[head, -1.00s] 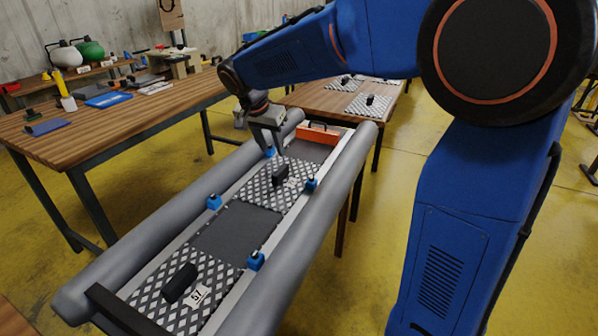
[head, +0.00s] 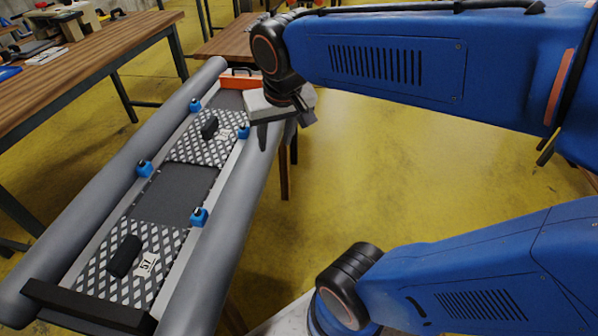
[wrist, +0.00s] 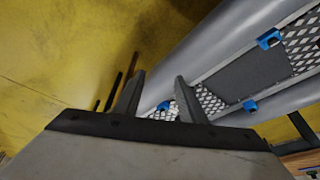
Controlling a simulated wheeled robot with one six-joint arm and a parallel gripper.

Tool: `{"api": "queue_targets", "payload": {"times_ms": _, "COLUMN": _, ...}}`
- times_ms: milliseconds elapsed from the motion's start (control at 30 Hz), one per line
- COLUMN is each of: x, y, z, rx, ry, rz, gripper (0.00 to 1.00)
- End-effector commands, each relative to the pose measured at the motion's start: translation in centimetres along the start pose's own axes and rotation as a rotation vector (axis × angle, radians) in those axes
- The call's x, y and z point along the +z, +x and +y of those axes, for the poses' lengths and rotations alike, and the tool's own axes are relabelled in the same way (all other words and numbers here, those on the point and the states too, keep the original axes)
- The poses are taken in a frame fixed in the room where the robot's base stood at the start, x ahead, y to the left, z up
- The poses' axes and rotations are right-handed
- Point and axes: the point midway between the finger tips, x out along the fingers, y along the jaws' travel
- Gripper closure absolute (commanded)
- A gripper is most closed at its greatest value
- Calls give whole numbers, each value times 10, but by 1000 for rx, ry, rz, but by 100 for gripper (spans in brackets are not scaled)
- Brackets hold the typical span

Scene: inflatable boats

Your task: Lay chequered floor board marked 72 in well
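A chequered floor board (head: 185,151) with a black handle lies in the far part of the boat (head: 200,268). Its white label is too small to read. A nearer chequered board (head: 104,270) marked 57 lies at the near end. Bare dark grey floor (head: 172,192) shows between the two boards. My gripper (head: 275,137) is over the boat's right tube, to the right of the far board and apart from it. In the wrist view my gripper (wrist: 158,80) has its two fingers apart with nothing between them. I see no board that I can read as 72.
Blue clamps (head: 199,217) stand along both rails of the boat. An orange part (head: 240,82) is at the far end and a black bar (head: 85,306) at the near end. A wooden workbench (head: 70,75) stands left.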

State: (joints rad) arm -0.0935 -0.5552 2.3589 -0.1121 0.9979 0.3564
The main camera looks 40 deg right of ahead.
Motion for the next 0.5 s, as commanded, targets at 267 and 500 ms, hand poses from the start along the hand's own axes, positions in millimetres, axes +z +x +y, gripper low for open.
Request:
{"api": "queue_targets", "payload": {"times_ms": 267, "x": 72, "y": 7, "z": 21, "rx": -53, "ry": -153, "rz": 43, "gripper": 63}}
{"api": "queue_targets", "payload": {"times_ms": 500, "x": 93, "y": 12, "z": 24, "rx": -68, "ry": -207, "rz": 58, "gripper": 63}}
